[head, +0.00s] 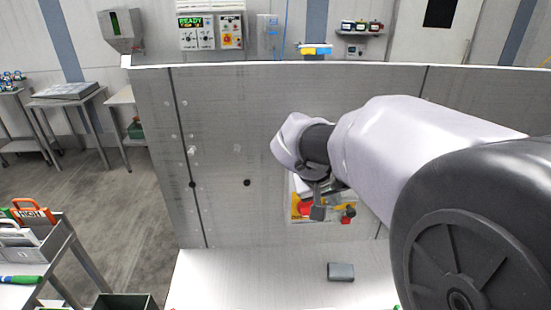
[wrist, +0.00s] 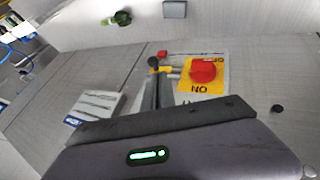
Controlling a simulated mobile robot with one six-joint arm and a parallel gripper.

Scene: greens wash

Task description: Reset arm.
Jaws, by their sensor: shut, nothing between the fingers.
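My arm reaches in from the right in the head view. My gripper (head: 318,210) is in front of the grey upright panel (head: 245,120), with its fingers closed together and nothing held. In the wrist view my gripper (wrist: 153,70) shows its dark fingers beside a yellow plate (wrist: 190,88) with a red switch (wrist: 203,70) and the word ON. In the head view the yellow plate (head: 297,210) is partly hidden behind my gripper. I cannot tell whether the fingers touch the panel.
A grey block (head: 341,271) rests on the pale surface below the panel. A control box (head: 212,32) reads READY on the back wall. A cart (head: 60,250) stands at the left, with open floor beyond.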

